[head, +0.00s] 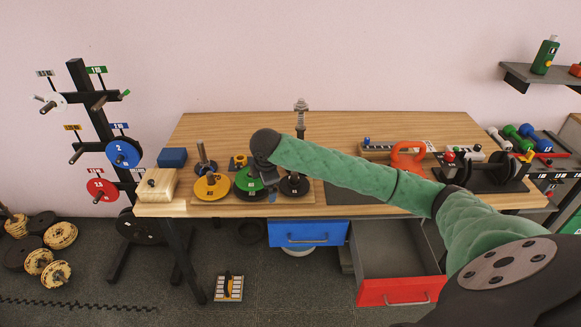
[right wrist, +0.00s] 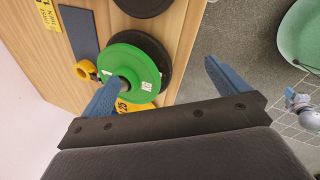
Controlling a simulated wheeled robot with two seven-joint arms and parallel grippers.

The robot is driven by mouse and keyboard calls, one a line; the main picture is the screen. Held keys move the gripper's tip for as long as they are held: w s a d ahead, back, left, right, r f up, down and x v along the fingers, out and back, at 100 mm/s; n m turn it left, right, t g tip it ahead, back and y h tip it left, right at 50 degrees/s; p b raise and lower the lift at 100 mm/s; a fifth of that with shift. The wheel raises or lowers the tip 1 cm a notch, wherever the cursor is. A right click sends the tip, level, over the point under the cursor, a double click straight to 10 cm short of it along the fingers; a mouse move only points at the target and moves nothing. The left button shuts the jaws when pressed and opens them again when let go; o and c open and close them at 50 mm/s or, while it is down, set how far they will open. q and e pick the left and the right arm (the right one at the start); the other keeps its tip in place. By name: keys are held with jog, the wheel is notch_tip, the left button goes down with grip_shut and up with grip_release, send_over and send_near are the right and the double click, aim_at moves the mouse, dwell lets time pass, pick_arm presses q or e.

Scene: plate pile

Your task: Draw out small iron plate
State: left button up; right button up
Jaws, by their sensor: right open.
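My right arm reaches in from the right in the head view, and its gripper (head: 264,172) hangs over the green plate (head: 248,184). In the right wrist view the gripper's blue fingers (right wrist: 164,72) are apart with nothing held between them. The green plate (right wrist: 128,72) lies beside the left finger, which covers part of it. A dark plate (right wrist: 163,52) shows from under the green one. A small black plate (head: 295,188) lies to the right in the head view; a dark disc (right wrist: 145,4) is cut off at the wrist view's top. My left gripper is out of view.
A yellow plate (head: 211,188) lies left of the green one on a wooden board. A wooden block (head: 156,187) stands at the table's left end. An orange kettlebell-like handle (head: 408,156) stands on the right. Below the table, the red drawer (head: 400,291) is pulled out.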

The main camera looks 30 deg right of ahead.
aim_at(291, 188)
jog(key=d+n+g, duration=0.1)
jog(key=d+n, duration=0.1)
jog(key=d, duration=0.1)
jog(key=d+n+g+p, duration=0.1)
jog(key=d+n, duration=0.1)
jog(key=d, duration=0.1)
jog(key=d+n+g+y, duration=0.1)
jog(key=d+n, duration=0.2)
jog(key=shift+s+d+r, duration=0.1)
jog(key=shift+r, duration=0.3)
jog(key=shift+f+p, duration=0.45)
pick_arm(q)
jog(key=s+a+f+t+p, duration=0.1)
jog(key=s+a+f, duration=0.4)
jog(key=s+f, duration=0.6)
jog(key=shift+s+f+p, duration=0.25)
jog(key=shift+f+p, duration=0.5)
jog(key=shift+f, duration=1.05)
pick_arm(e)
jog(key=shift+f, duration=3.5)
jog(key=c, duration=1.1)
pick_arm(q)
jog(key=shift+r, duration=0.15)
pick_arm(e)
jog(key=shift+d+r, duration=0.1)
jog(key=shift+r, duration=0.1)
jog(key=shift+c, duration=0.4)
